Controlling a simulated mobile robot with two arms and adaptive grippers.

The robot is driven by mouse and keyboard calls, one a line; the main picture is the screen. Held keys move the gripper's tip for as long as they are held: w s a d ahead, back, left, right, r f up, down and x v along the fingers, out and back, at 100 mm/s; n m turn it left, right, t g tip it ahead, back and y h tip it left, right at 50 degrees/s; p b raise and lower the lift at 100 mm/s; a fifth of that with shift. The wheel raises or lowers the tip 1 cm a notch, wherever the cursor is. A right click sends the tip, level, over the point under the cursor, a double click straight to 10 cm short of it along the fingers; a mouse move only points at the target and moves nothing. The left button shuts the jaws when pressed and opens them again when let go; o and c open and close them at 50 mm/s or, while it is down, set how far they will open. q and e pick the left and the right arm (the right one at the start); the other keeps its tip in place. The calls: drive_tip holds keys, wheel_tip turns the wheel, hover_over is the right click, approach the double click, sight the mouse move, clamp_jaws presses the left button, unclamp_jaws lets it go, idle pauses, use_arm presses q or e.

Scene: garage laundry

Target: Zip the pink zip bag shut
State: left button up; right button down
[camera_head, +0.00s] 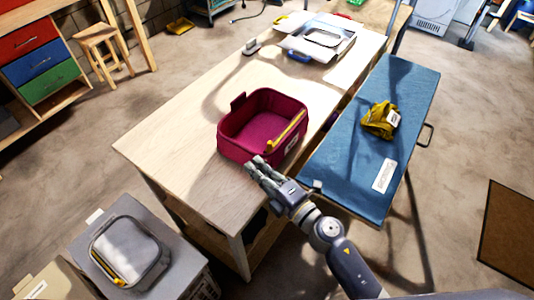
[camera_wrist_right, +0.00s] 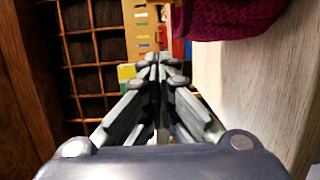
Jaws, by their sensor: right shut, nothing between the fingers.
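The pink zip bag (camera_head: 235,148) stands on the wooden table as an open-topped magenta box, with a small tab at its far left side. A yellow strip (camera_head: 287,133) runs along its right rim, and a pale label is on the right outer wall. In the right wrist view the bag's knitted wall (camera_wrist_right: 235,15) fills the top right. My right gripper (camera_head: 253,162) is shut and empty, just in front of the bag's near corner. In the right wrist view its fingertips (camera_wrist_right: 158,60) are together, to the left of the bag. My left gripper is not in view.
The wooden table (camera_head: 165,140) is clear left of the bag. A blue surface (camera_head: 345,150) with a yellow cloth item (camera_head: 380,120) lies to the right. Trays (camera_head: 320,38) sit at the table's far end. A grey box (camera_head: 125,250) stands at the lower left.

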sight(268, 158)
drive_tip(key=w+d, duration=0.2)
drive_tip(key=w, duration=0.1)
drive_tip(key=shift+d, duration=0.35)
drive_tip(key=shift+a, duration=0.1)
drive_tip(key=shift+w, duration=0.1)
drive_tip(key=w+d+b, duration=0.5)
drive_tip(key=w+d, duration=0.6)
drive_tip(key=w, duration=0.5)
drive_tip(key=shift+d, duration=0.4)
drive_tip(key=shift+s, duration=0.1)
